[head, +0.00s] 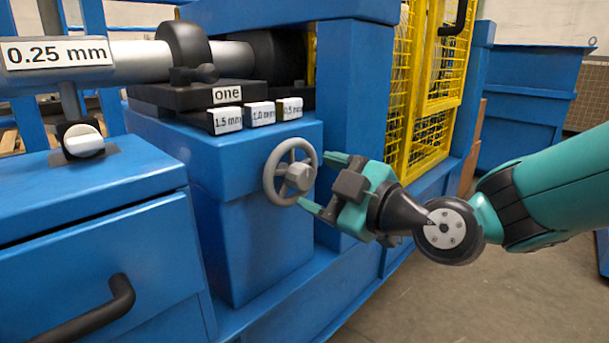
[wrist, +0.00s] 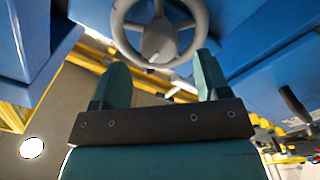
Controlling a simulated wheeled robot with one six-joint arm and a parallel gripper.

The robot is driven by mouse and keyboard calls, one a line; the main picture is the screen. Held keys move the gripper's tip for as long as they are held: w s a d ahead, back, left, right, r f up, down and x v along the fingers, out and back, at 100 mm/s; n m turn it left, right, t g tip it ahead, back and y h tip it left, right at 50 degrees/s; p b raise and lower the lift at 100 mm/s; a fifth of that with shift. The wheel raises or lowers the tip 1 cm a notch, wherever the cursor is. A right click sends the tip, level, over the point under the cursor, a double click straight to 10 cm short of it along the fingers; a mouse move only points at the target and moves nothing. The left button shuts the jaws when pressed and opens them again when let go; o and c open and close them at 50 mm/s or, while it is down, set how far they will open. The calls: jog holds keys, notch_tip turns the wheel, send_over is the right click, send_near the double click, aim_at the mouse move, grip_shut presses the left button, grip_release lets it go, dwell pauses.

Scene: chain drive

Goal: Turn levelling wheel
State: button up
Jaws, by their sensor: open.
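The levelling wheel (head: 290,172) is a grey spoked handwheel on the front of a blue pedestal (head: 255,235). My gripper (head: 322,184) is open just to the right of the wheel, its two green fingers pointing at it. In the head view one fingertip is near the upper right rim and the other near the lower right rim. In the wrist view the wheel (wrist: 160,30) is at the top centre, with its rim just beyond my gripper's fingertips (wrist: 161,62). Nothing is between the fingers, and I cannot tell whether they touch the rim.
Shim blocks (head: 259,113) labelled 1.5, 1.0 and 0.5 mm sit above the pedestal. A 0.25 mm sign (head: 58,53) and a white-faced knob (head: 83,141) are at left, above a drawer with a black handle (head: 95,310). A yellow mesh guard (head: 420,90) stands behind my gripper.

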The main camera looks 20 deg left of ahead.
aim_at(306, 177)
jog(key=shift+x, duration=1.9)
jog(key=c, duration=0.9)
jog(key=shift+c, duration=0.2)
jog(key=shift+m, duration=0.3)
